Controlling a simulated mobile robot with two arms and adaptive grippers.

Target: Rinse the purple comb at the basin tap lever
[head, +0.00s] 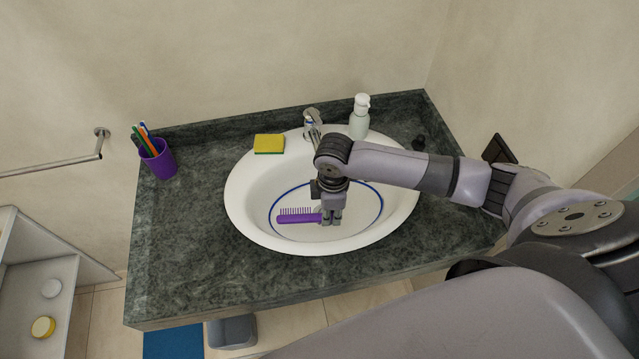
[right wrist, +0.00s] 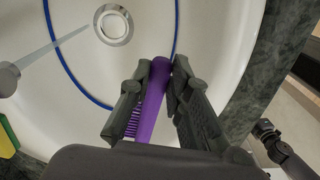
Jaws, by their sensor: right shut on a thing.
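My right gripper (head: 332,220) is shut on the purple comb (head: 298,218) and holds it over the basin (head: 238,205). The comb lies flat, teeth toward the tap, and sticks out to the left of the fingers. In the right wrist view the comb (right wrist: 152,105) sits between the two fingers (right wrist: 158,95). The basin tap (head: 312,122) stands behind the basin, its lever on top. In the right wrist view a thin water stream (right wrist: 55,45) runs from the spout (right wrist: 8,78) toward the drain, apart from the comb. My left gripper is not in the head view; a dark jointed part at the right wrist view's edge may be it.
A yellow-green sponge (head: 269,144) lies behind the basin, left of the tap. A white soap bottle (head: 360,117) stands right of the tap. A purple cup (head: 158,160) with brushes stands at the left. The counter (head: 190,245) left of the basin is clear.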

